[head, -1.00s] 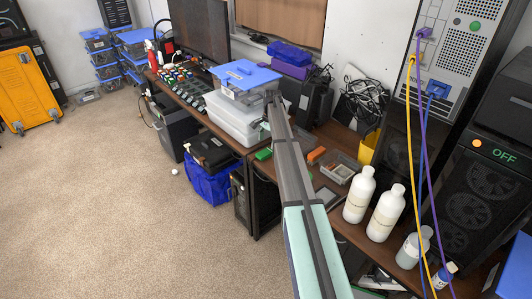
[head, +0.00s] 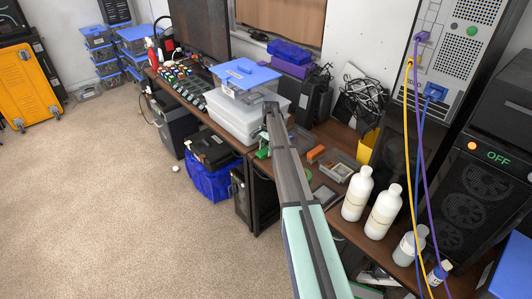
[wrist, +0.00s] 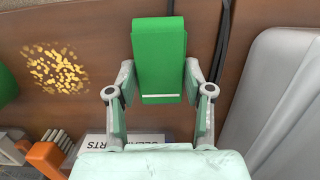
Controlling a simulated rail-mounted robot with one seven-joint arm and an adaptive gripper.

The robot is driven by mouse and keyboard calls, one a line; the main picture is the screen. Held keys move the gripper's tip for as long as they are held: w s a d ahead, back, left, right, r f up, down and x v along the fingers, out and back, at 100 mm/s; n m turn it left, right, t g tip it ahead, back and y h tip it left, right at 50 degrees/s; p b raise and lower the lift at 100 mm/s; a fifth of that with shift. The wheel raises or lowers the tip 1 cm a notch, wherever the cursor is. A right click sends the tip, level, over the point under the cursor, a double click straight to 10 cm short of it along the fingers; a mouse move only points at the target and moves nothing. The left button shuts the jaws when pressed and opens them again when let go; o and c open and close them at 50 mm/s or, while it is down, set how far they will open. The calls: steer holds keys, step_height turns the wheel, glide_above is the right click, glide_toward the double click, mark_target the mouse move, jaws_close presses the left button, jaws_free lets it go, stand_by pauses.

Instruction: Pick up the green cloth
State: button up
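The green cloth (wrist: 160,55) looks like a folded bright green block with a pale strip near its lower end. It lies on the brown wooden desk between the fingers of my gripper (wrist: 160,78) in the wrist view. The fingers are spread, one on each side of it, very close to its edges; I cannot see a firm grip. In the head view the cloth (head: 262,154) shows as a small green patch at the desk's front edge, below the end of my arm, which partly hides my gripper.
Clear boxes with a blue lid (head: 243,74) stand just left of my arm. A grey tray (head: 340,168), white bottles (head: 357,193) and a computer tower with cables are to the right. In the wrist view, a grey case (wrist: 275,95) and an orange-handled tool (wrist: 45,155) lie nearby.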

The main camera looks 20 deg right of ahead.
mark_target(266, 150)
steer(key=shift+c, duration=0.6)
steer(key=shift+r, duration=0.1)
step_height(266, 150, up, 20)
steer(key=b, duration=0.5)
steer(key=o, duration=0.3)
steer(key=c, duration=0.7)
